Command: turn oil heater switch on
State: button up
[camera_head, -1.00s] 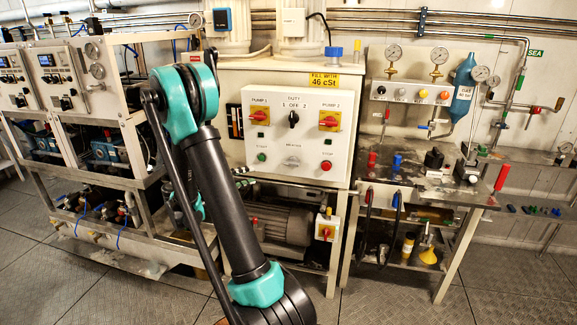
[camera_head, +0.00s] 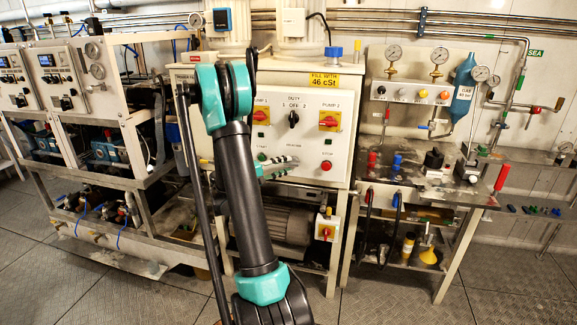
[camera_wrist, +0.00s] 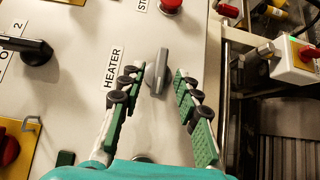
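The heater switch is a grey bar-shaped knob (camera_wrist: 158,70) on the pale panel, beside the printed HEATER label (camera_wrist: 113,70). In the wrist view its bar runs nearly along the picture's height, leaning slightly. My gripper (camera_wrist: 159,76) is open, with one green and black finger on each side of the knob and a gap to both. I cannot tell how far the fingertips reach past the knob towards the panel. In the head view my gripper (camera_head: 277,168) is at the lower middle of the control panel (camera_head: 341,150), and the fingers largely hide the knob.
A red stop button (camera_head: 326,166) is right of the gripper. Above are a black duty selector (camera_head: 293,118) and red-and-yellow pump switches (camera_head: 329,120). A green button beside the gripper is partly hidden. Pipes and another isolator switch (camera_wrist: 301,56) lie beyond the panel edge.

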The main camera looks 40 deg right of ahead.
jog(key=shift+s+d, duration=0.1)
jog(key=shift+d, duration=0.95)
grip_shut()
